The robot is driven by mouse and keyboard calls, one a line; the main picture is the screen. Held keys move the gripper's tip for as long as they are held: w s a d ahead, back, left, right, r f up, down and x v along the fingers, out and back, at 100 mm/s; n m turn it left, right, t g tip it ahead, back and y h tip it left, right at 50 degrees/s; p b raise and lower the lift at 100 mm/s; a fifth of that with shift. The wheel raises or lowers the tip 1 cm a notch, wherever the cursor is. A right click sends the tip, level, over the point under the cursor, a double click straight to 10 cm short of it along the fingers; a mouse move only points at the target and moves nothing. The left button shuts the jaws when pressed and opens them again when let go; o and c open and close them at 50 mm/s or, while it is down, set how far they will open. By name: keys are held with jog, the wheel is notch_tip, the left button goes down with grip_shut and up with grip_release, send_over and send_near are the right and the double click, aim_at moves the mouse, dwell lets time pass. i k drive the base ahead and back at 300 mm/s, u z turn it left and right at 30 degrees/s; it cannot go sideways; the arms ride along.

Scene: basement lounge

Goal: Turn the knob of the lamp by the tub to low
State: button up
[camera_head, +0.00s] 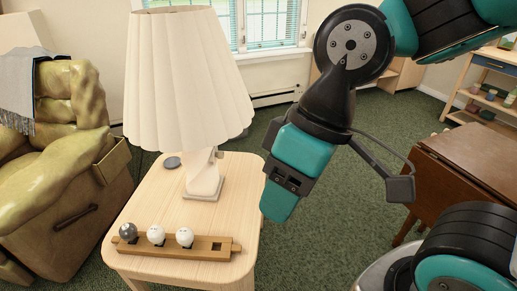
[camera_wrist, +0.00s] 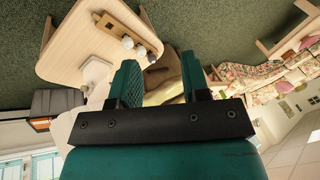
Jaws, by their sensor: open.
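A lamp with a white pleated shade (camera_head: 183,75) and a pale twisted base (camera_head: 203,175) stands upright on a light wood side table (camera_head: 160,205). A small grey part, perhaps the knob, (camera_head: 219,154) sticks out on the right of its stem; its setting is too small to read. In the wrist view the lamp base (camera_wrist: 94,72) shows left of the fingers, and I cannot make out a knob there. My gripper (camera_head: 280,203) is right of the lamp, apart from it, pointing down. Its two fingers (camera_wrist: 158,78) are open and empty.
A wooden holder (camera_head: 205,245) with a dark ball (camera_head: 128,231) and two white balls (camera_head: 155,234) lies on the table's front edge. A dark disc (camera_head: 172,162) lies behind it. An olive armchair (camera_head: 50,170) stands left, a brown table (camera_head: 470,170) right.

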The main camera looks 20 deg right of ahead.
aim_at(220, 154)
jog(key=z, duration=0.05)
jog(key=i, duration=0.5)
jog(key=z, duration=0.25)
jog(key=k, duration=0.5)
jog(key=z, duration=1.35)
jog(key=i, duration=0.7)
jog(key=u, duration=0.55)
jog(key=i, duration=0.5)
jog(key=u, duration=0.6)
